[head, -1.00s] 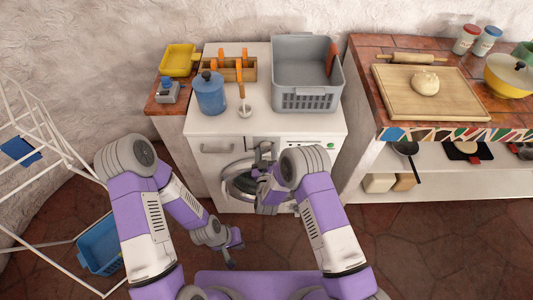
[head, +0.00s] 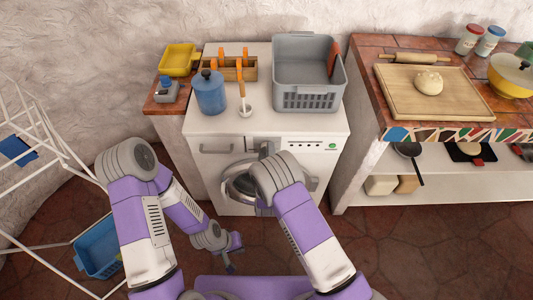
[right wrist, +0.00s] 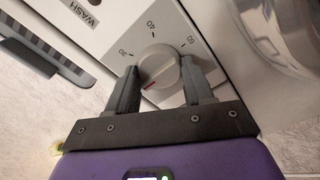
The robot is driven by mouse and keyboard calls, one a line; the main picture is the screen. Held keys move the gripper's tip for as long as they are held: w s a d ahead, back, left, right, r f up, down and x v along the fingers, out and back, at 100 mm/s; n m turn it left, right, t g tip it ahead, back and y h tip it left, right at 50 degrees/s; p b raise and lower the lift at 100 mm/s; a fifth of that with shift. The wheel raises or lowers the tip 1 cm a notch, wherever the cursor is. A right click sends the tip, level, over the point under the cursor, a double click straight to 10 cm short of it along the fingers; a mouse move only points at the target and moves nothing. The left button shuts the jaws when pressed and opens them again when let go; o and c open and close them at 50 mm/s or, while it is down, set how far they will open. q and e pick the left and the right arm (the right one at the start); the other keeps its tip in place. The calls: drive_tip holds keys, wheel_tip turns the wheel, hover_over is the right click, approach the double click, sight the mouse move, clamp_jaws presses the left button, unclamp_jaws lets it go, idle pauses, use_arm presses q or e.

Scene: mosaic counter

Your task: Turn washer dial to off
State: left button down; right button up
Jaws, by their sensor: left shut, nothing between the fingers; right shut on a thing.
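The white washer (head: 202,172) stands in the middle of the head view, with its round door partly behind my right arm. Its grey dial (right wrist: 158,62) shows in the right wrist view, on a panel marked 30, 40 and 60. The dial's red mark points to the lower left, away from those numbers; no label shows there. My right gripper (right wrist: 159,74) has a finger on each side of the dial and is shut on it. In the head view my arm mostly hides this gripper. My left gripper (head: 232,262) is shut and empty, low in front of the washer.
A grey basket (head: 308,98), a blue canister (head: 210,94) and a wooden caddy (head: 222,68) stand on the washer. A white drying rack (head: 40,180) and blue basket (head: 98,250) are at left. A tiled counter (head: 375,90) is close on the right.

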idle(0.5)
drive_tip(key=o, duration=1)
drive_tip(key=shift+o, duration=0.2)
drive_tip(key=shift+s, duration=0.1)
drive_tip(key=s+p, duration=0.1)
drive_tip(key=s, duration=0.6)
drive_tip(key=shift+s, duration=0.2)
